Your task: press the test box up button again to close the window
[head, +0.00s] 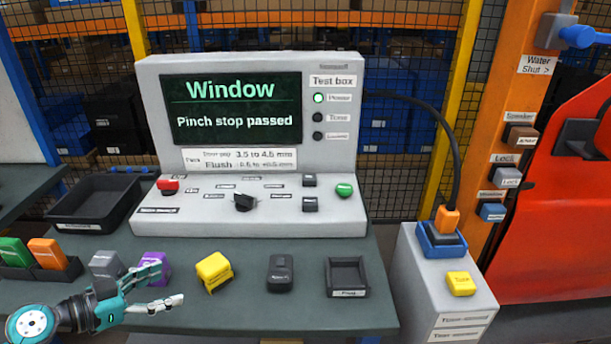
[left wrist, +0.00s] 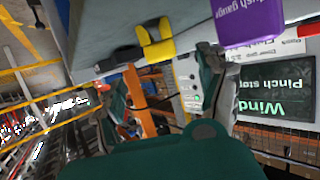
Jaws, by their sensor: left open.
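The grey test box (head: 150,100) stands at the back of the bench. Its screen (head: 236,108) reads "Window" and "Pinch stop passed". On its sloped panel are two small black square buttons, an upper one (head: 309,180) and a lower one (head: 310,204); their labels are too small to read, so I cannot tell which is up. My left gripper (head: 166,284) is open and empty at the bench's front left, well short of the panel, near the purple block (head: 152,266). In the left wrist view the screen (left wrist: 275,122) appears upside down. My right gripper is not in view.
The panel also has a red button (head: 168,185), a black knob (head: 244,202) and a green button (head: 344,189). A yellow block (head: 214,270), a dark device (head: 280,272) and a black tray (head: 348,291) lie in front. A red door (head: 550,215) stands at right.

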